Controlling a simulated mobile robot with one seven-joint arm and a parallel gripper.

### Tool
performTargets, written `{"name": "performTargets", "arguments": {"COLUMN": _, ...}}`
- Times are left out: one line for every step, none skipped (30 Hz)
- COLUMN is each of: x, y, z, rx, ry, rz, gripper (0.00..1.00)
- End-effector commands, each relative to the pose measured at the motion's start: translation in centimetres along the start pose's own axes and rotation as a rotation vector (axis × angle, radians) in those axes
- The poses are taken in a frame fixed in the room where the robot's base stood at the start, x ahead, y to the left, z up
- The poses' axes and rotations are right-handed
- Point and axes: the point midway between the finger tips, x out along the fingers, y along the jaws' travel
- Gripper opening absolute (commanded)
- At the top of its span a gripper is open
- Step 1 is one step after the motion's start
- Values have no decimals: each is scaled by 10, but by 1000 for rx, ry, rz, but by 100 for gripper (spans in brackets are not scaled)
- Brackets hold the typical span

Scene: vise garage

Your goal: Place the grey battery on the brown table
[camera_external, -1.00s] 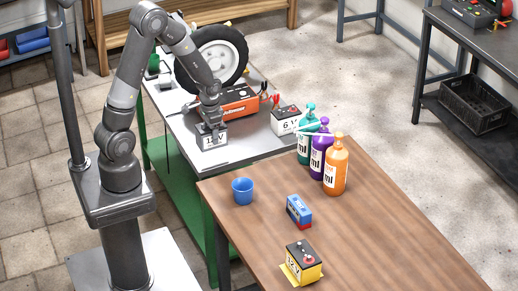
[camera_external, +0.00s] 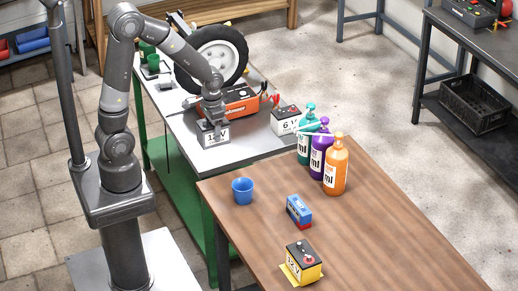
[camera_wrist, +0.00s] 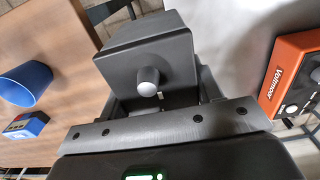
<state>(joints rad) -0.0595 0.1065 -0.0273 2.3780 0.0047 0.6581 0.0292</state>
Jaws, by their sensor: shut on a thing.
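The grey battery (camera_external: 204,142), with a white 12 V label, is at the near end of the grey-topped green bench. My gripper (camera_external: 212,122) is above it and shut on it. In the wrist view the grey battery (camera_wrist: 150,45) fills the middle, with a round light-grey terminal on top, between the fingers of my gripper (camera_wrist: 155,95), which are partly hidden. I cannot tell for sure whether its base touches the bench. The brown table (camera_external: 375,230) stands in front and to the right; its surface also shows at the left of the wrist view (camera_wrist: 50,35).
On the brown table are a blue cup (camera_external: 242,191), a blue-red battery (camera_external: 299,211), a yellow-black battery (camera_external: 304,263) and orange (camera_external: 336,168), purple (camera_external: 318,160) and teal bottles. An orange voltmeter (camera_external: 236,101) and a 6 V battery (camera_external: 286,121) stand beside my gripper. The table's right part is clear.

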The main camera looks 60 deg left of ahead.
Motion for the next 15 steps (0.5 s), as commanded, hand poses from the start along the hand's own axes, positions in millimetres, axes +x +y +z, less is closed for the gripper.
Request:
{"name": "performTargets", "arguments": {"x": -14, "y": 0, "z": -2, "rx": 0, "ry": 10, "rz": 0, "gripper": 1}}
{"name": "performTargets", "arguments": {"x": -23, "y": 0, "z": -3, "rx": 0, "ry": 12, "rz": 0, "gripper": 1}}
{"name": "performTargets", "arguments": {"x": -35, "y": 0, "z": -2, "rx": 0, "ry": 12, "rz": 0, "gripper": 1}}
{"name": "performTargets", "arguments": {"x": -44, "y": 0, "z": -2, "rx": 0, "ry": 12, "rz": 0, "gripper": 1}}
{"name": "performTargets", "arguments": {"x": -53, "y": 0, "z": -3, "rx": 0, "ry": 13, "rz": 0, "gripper": 1}}
{"name": "performTargets", "arguments": {"x": -65, "y": 0, "z": -2, "rx": 0, "ry": 12, "rz": 0, "gripper": 1}}
{"name": "performTargets", "arguments": {"x": -73, "y": 0, "z": -2, "rx": 0, "ry": 12, "rz": 0, "gripper": 1}}
{"name": "performTargets", "arguments": {"x": -81, "y": 0, "z": -2, "rx": 0, "ry": 12, "rz": 0, "gripper": 1}}
{"name": "performTargets", "arguments": {"x": -92, "y": 0, "z": -2, "rx": 0, "ry": 12, "rz": 0, "gripper": 1}}
{"name": "performTargets", "arguments": {"x": -99, "y": 0, "z": -2, "rx": 0, "ry": 10, "rz": 0, "gripper": 1}}
{"name": "performTargets", "arguments": {"x": -106, "y": 0, "z": -2, "rx": 0, "ry": 10, "rz": 0, "gripper": 1}}
{"name": "performTargets", "arguments": {"x": -116, "y": 0, "z": -2, "rx": 0, "ry": 10, "rz": 0, "gripper": 1}}
{"name": "performTargets", "arguments": {"x": -122, "y": 0, "z": -2, "rx": 0, "ry": 9, "rz": 0, "gripper": 1}}
{"name": "performTargets", "arguments": {"x": -126, "y": 0, "z": -2, "rx": 0, "ry": 8, "rz": 0, "gripper": 1}}
{"name": "performTargets", "arguments": {"x": -134, "y": 0, "z": -1, "rx": 0, "ry": 8, "rz": 0, "gripper": 1}}
